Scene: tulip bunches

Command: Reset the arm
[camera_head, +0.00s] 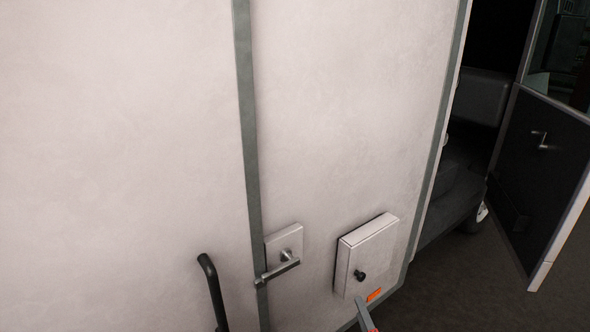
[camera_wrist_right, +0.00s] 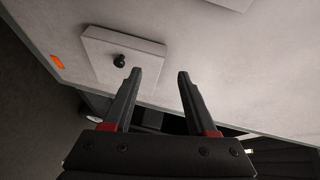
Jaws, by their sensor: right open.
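My right gripper (camera_wrist_right: 160,74) is open in the right wrist view, with nothing between its two dark fingers. The fingers point toward a white vehicle wall and a square white panel box (camera_wrist_right: 100,42) with a black knob (camera_wrist_right: 119,61). The knob sits just left of the left fingertip in that view; I see no grip on it. In the head view only a grey fingertip of the right gripper (camera_head: 364,312) shows at the bottom edge, below the same box (camera_head: 368,252). The rest of that arm is out of frame. My left gripper is not in view.
The white wall (camera_head: 340,110) fills most of the head view. A metal door handle (camera_head: 284,262) and a dark curved bar (camera_head: 212,290) stand out from it. An open dark door (camera_head: 540,170) is at right, above dark ground (camera_head: 470,280).

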